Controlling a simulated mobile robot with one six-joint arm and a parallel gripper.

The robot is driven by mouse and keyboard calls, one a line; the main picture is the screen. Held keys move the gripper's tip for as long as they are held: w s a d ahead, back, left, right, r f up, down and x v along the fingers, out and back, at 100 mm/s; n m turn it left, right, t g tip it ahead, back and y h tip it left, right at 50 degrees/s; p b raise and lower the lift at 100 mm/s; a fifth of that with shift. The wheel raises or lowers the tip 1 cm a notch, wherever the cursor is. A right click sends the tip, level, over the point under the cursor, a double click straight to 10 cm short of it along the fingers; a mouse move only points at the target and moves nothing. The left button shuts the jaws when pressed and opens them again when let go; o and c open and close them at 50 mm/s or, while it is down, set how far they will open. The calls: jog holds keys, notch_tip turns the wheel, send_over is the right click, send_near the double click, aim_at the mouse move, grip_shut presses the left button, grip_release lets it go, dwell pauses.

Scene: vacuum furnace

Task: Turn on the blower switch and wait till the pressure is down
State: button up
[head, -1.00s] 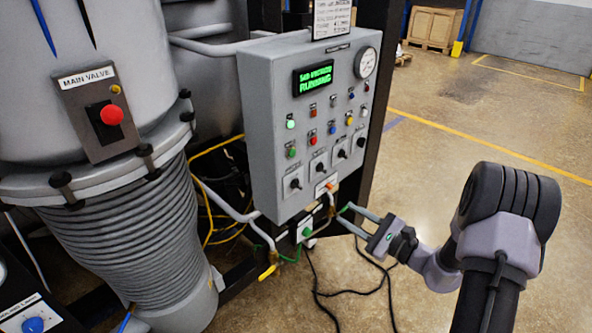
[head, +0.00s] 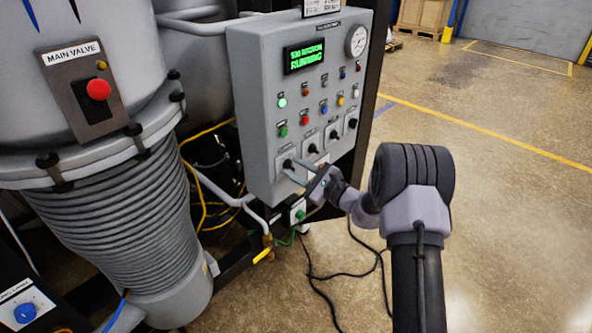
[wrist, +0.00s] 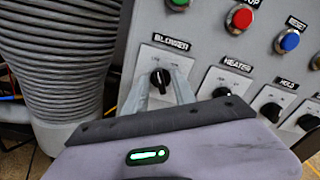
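The blower switch, a black rotary knob on a white plate labelled BLOWER, shows in the wrist view (wrist: 160,79). In the head view it is at the lower left of the grey control panel (head: 240,110). My gripper (head: 289,170) is at the panel front by this knob. In the wrist view its two fingers (wrist: 161,84) are spread, one on each side of the knob; I cannot tell whether they touch it. The knob's pale mark points roughly up. The panel display (head: 304,56) shows green text with RUNNING; its number is hard to read. A round pressure gauge (head: 357,40) is at the upper right.
The heater knob (wrist: 221,93) sits close to the right of the blower knob, with the hold knob (wrist: 271,112) beyond. A red button (wrist: 240,18) is above. The main valve box (head: 92,90) and ribbed column stand left. Open floor lies right.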

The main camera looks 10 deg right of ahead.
grip_shut()
jog(key=shift+m, duration=0.3)
jog(key=m+p, duration=0.5)
jog(key=m, duration=0.6)
jog(key=shift+w+d, duration=0.1)
jog(key=shift+d, duration=0.05)
jog(key=shift+m, duration=0.3)
dwell(0.4)
grip_release()
